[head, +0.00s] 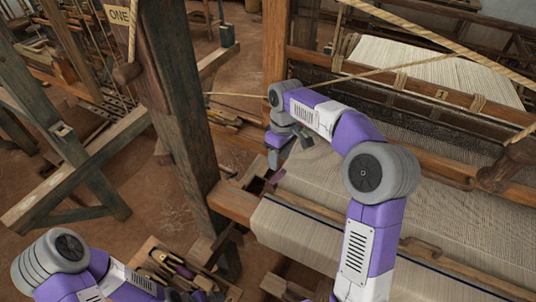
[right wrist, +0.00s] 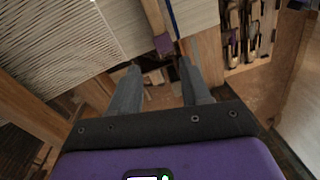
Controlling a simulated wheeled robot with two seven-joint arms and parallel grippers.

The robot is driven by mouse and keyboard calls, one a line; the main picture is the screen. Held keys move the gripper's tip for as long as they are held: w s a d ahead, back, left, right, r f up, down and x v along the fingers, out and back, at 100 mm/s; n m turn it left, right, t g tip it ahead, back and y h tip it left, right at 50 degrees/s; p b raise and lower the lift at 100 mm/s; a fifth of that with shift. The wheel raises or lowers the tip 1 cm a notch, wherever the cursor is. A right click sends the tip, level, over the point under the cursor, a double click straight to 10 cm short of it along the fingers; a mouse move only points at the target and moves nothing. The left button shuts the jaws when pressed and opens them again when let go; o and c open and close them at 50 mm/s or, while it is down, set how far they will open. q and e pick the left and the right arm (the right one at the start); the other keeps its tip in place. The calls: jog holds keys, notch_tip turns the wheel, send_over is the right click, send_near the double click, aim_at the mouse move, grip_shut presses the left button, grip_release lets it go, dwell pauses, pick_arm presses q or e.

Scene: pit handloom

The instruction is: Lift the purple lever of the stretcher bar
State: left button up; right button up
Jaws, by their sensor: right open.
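A small purple piece that looks like the lever (head: 277,177) is at the left edge of the woven cloth (head: 345,185), just below my right gripper. It also shows in the right wrist view as a purple block (right wrist: 163,43), just beyond the fingertips and between their lines. My right gripper (head: 289,153) is open, with its fingers (right wrist: 160,66) apart and nothing between them. It appears apart from the purple piece.
A thick dark wooden post (head: 180,110) stands left of my right gripper. A wooden box of tools (head: 170,270) sits at the lower middle, also seen in the right wrist view (right wrist: 247,30).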

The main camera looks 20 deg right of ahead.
aim_at(279, 175)
jog(key=shift+s+f, duration=0.25)
jog(key=shift+s, duration=0.25)
jog(key=shift+s+f, duration=0.2)
jog(key=shift+s, duration=0.25)
jog(key=f, duration=0.5)
jog(key=shift+w+a+f, duration=0.1)
jog(key=shift+a, duration=0.15)
jog(key=shift+f, duration=0.35)
jog(key=shift+c, duration=0.3)
grip_shut()
